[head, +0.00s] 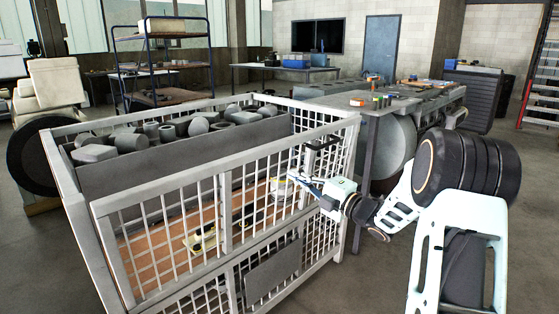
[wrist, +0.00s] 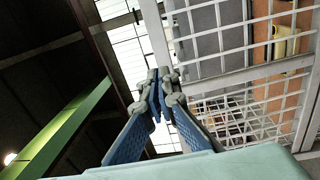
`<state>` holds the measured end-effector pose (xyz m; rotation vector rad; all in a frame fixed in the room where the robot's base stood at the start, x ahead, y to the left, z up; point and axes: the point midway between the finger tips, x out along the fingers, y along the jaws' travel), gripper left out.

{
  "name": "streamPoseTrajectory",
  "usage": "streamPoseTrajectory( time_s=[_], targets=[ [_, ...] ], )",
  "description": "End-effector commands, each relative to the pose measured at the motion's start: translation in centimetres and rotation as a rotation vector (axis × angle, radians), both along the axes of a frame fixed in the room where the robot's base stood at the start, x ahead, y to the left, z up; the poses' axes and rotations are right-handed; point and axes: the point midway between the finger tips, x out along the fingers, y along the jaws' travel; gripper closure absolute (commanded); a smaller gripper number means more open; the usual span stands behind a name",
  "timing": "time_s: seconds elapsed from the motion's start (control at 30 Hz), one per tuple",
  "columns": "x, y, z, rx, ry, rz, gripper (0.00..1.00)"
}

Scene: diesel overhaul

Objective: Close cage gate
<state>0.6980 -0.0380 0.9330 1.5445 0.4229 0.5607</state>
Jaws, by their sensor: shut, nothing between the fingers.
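The wire cage (head: 75,190) stands in the left and middle of the head view, with pale grey posts and white mesh. Its near side, which appears to include the gate (head: 170,228), is a mesh panel under a pale top rail. I cannot tell whether the gate is fully latched. My gripper (head: 292,178) is at the right part of this near side, close to the mesh. In the wrist view my gripper (wrist: 161,88) has its blue fingers together, empty, beside a pale cage bar (wrist: 155,35). Contact with the bar is unclear.
A grey bin (head: 180,165) of metal parts fills the cage's back. A yellowish part (head: 203,240) lies on its brown floor. A workbench (head: 375,103) with small items stands behind my arm. Open floor (head: 375,280) lies right of the cage.

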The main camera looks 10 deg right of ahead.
Motion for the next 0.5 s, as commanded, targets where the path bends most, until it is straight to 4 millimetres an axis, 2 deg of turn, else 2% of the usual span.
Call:
streamPoseTrajectory(
  time_s=[0.13, 0.27, 0.5],
  targets=[
    [0.1, 0.0, 0.8, 0.012, -0.021, 0.005, 1.0],
    [1.3, 0.9, 1.0, 0.012, -0.022, 0.006, 1.0],
    [5.3, 3.9, 1.4, 0.012, -0.021, 0.006, 1.0]
  ],
)
